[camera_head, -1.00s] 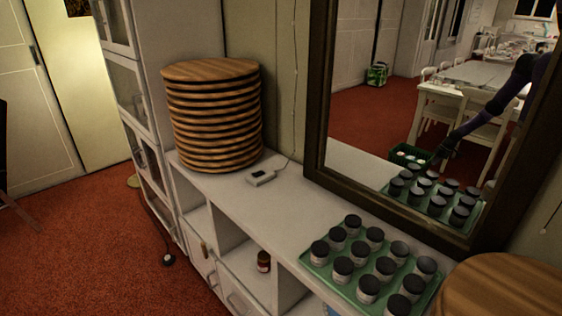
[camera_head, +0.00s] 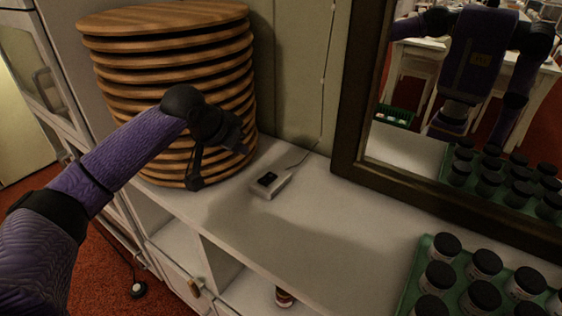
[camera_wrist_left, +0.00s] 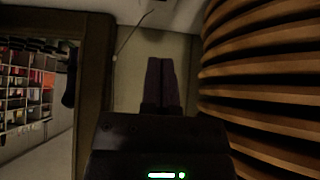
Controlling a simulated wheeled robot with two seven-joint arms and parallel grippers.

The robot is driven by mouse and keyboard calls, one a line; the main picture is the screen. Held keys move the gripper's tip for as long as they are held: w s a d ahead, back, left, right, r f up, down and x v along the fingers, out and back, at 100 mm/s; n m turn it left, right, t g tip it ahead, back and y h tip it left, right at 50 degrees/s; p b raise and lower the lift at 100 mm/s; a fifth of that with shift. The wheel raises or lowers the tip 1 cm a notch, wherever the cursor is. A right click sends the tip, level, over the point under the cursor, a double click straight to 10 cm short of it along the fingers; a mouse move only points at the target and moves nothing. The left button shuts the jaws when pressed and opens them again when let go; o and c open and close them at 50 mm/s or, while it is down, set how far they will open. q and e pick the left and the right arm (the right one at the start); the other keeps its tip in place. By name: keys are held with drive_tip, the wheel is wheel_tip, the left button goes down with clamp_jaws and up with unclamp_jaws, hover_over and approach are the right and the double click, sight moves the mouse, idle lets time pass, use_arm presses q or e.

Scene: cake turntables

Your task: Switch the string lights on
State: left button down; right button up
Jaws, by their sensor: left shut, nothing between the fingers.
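A small white box with a dark switch (camera_head: 270,184) lies on the white sideboard top, between the wooden stack and the mirror. A thin cable (camera_head: 298,160) runs from it up the wall. My left gripper (camera_head: 241,147) is in front of the stack, above and to the left of the box, apart from it. In the left wrist view its two fingers (camera_wrist_left: 161,84) lie together, shut and empty. The cable also shows there (camera_wrist_left: 127,38), near the top edge; the box is hardly visible. My right gripper is not in view.
A tall stack of round wooden boards (camera_head: 175,60) stands left of the box. A framed mirror (camera_head: 350,110) leans at the right and reflects my body. A green tray (camera_head: 425,262) of dark-lidded jars is at the lower right. The sideboard top (camera_head: 320,230) between is clear.

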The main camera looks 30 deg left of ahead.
use_arm(q)
drive_tip(key=b, duration=0.5)
hover_over(266, 178)
drive_tip(key=s, duration=0.2)
wheel_tip(266, 178, down, 8)
drive_tip(key=shift+r, duration=0.15)
wheel_tip(266, 178, down, 3)
drive_tip(key=shift+r+b, duration=0.2)
drive_tip(key=shift+b, duration=0.75)
drive_tip(key=shift+s+f, duration=0.15)
drive_tip(key=shift+f, duration=0.3)
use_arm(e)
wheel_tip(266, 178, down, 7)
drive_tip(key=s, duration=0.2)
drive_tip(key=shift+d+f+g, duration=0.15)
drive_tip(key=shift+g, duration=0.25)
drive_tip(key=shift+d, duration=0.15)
